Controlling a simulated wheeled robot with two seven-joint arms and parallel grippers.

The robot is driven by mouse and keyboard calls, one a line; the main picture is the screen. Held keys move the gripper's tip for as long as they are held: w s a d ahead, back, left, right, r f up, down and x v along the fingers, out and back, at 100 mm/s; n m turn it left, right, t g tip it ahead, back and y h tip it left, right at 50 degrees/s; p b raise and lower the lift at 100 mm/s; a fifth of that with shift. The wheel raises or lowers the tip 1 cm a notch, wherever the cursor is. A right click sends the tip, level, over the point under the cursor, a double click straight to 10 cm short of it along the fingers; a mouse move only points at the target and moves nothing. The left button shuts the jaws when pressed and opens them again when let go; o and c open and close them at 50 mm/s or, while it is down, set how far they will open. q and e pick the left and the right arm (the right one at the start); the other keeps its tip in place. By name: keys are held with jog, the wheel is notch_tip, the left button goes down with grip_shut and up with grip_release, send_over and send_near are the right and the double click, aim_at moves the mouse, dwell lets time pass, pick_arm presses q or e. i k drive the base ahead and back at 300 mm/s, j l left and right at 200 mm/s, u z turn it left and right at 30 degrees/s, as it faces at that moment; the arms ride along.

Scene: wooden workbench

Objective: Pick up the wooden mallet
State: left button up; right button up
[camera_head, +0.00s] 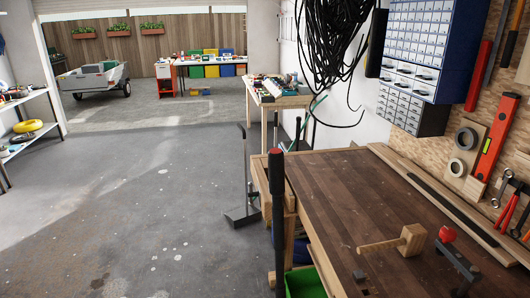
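The wooden mallet lies on the dark brown workbench (345,195), towards the near right. Its pale block head (411,240) is at the right end, and its light round handle (378,247) points left. Nothing is holding it. Neither of my grippers shows in this view.
A black clamp-like tool with a red knob (446,234) stands right of the mallet. A small dark block (359,275) is near the front. A tall black bar (277,215) rises at the bench's left edge. Tools hang on the right wall. The bench's far middle is clear.

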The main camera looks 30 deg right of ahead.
aim_at(411, 243)
jog(key=i, duration=2.55)
jog(key=z, duration=3.25)
